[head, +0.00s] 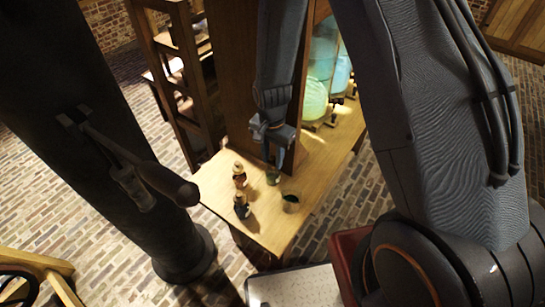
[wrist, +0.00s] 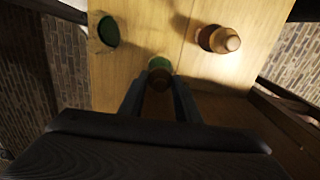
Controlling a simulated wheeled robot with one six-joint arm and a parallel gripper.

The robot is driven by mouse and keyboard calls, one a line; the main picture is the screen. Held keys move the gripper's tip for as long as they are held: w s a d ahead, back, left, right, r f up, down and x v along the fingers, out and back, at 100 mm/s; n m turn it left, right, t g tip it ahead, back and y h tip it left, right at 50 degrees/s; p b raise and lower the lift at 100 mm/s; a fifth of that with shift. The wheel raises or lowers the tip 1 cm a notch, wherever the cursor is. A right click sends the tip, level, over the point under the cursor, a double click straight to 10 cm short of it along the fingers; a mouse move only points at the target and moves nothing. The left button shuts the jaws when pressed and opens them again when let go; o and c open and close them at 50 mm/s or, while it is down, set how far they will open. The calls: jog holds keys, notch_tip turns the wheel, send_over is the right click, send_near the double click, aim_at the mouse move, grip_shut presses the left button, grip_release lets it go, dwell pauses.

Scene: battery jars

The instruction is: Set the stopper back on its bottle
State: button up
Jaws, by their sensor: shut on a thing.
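My gripper (wrist: 160,88) is shut on a brown stopper (wrist: 160,78), seen between its fingers in the wrist view. A small green bottle (wrist: 159,63) shows just beyond the stopper. In the head view my gripper (head: 279,150) points down over this greenish bottle (head: 273,176) on the wooden table. The stopper is very close to the bottle top; I cannot tell whether it touches or is seated. The stopper cannot be made out in the head view.
An open green glass jar (head: 291,202) stands to the right, near the edge. Large glass jars (head: 314,98) and a wooden upright stand behind.

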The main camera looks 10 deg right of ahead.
aim_at(272, 157)
jog(key=shift+f, duration=0.45)
jog(key=o, duration=0.7)
jog(key=shift+o, duration=0.2)
jog(key=shift+r+p, duration=2.65)
jog(key=shift+r, duration=1.5)
jog(key=shift+r+p, duration=0.35)
jog(key=shift+r, duration=1.05)
